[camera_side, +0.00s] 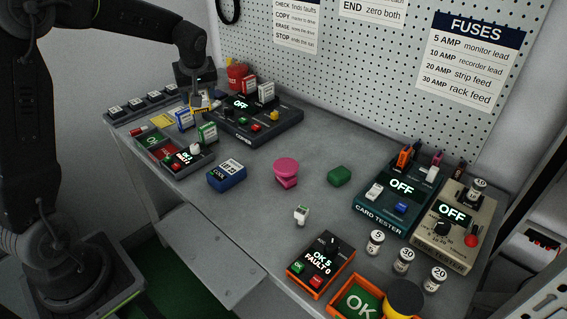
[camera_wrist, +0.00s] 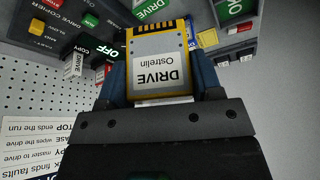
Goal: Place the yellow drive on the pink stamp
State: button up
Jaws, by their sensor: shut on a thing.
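The yellow drive (camera_wrist: 160,50), labelled "DRIVE Ostrelin", is between the fingers of my gripper (camera_wrist: 160,82) in the wrist view. My gripper is shut on it. In the side view my gripper (camera_side: 202,106) is at the far left of the bench, beside the drive copier, and only a small yellow part of the drive shows. The pink stamp (camera_side: 286,169) stands upright near the middle of the bench, with a round top over a smaller body. It is well to the right of my gripper and apart from it. The stamp is not visible in the wrist view.
The drive copier (camera_side: 284,128) reads OFF, with red and white drives in its back. A blue box (camera_side: 227,176) and green block (camera_side: 339,175) flank the stamp, with bare bench between.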

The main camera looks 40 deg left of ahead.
jog(key=w+d+r+m+t, duration=0.1)
jog(key=d+m, duration=0.1)
jog(key=d, duration=0.6)
jog(key=w+d+r+m, duration=0.1)
jog(key=d+r+m, duration=0.1)
jog(key=d, duration=0.5)
send_near(285, 159)
jog(key=shift+w+a+r+h, duration=0.15)
jog(key=shift+a+r+h, duration=0.05)
jog(key=shift+a, duration=0.35)
jog(key=shift+w+a+r+h, duration=0.15)
jog(key=shift+a+r+h, duration=0.1)
jog(key=shift+a, duration=0.3)
jog(key=shift+w+d+f, duration=0.1)
jog(key=shift+d+f, duration=0.15)
jog(key=shift+d, duration=0.05)
jog(key=shift+f, duration=1.9)
jog(key=shift+f, duration=0.15)
jog(key=o, duration=1)
jog(key=shift+c, duration=0.2)
